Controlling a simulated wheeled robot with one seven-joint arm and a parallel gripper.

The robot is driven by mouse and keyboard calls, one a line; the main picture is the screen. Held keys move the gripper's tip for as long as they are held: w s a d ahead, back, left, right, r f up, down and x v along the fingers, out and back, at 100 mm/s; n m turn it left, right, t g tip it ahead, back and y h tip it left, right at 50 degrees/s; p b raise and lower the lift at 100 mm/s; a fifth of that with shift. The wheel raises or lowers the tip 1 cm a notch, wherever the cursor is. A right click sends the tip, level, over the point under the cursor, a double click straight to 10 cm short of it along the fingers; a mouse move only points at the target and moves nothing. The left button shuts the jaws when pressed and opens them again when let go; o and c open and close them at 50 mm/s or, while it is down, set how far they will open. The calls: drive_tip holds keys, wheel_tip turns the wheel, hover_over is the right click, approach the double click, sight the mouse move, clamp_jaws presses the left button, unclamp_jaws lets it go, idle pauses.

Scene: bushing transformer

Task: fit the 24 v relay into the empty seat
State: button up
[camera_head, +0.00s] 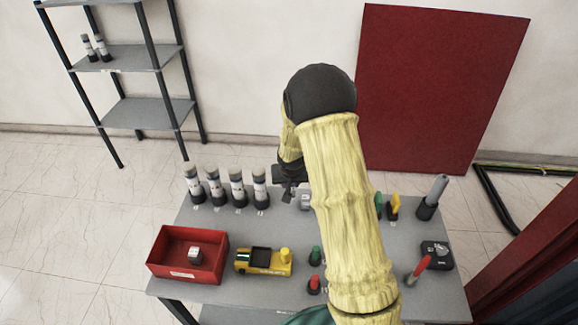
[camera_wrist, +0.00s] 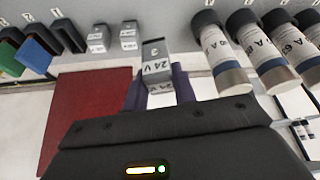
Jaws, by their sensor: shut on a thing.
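The 24 V relay (camera_wrist: 156,62), a small grey block with a white label reading 24 V, is between the two dark fingers of my gripper (camera_wrist: 160,88) in the wrist view. The gripper is shut on it. In the head view my gripper (camera_head: 288,188) is over the back of the grey table, right of the row of cylinders; my arm hides part of that area. A yellow device (camera_head: 284,269) on the table has a dark recess (camera_head: 261,254) in its top; I cannot tell whether this is the empty seat.
Several grey-topped cylinders (camera_head: 215,187) stand left of my gripper. A red bin (camera_head: 165,262) holds a small block (camera_head: 195,255). Two other labelled blocks (camera_wrist: 97,38) (camera_wrist: 128,36) are on the table. Green and red pieces (camera_head: 315,256) (camera_head: 314,285) stand near the arm.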

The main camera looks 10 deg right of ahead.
drive_tip(key=s+r+n+p, duration=0.1)
drive_tip(key=s+r+p, duration=0.4)
drive_tip(key=p, duration=0.5)
drive_tip(key=shift+s+n+y, duration=0.3)
drive_tip(key=shift+s+y, duration=0.1)
drive_tip(key=shift+s, duration=0.35)
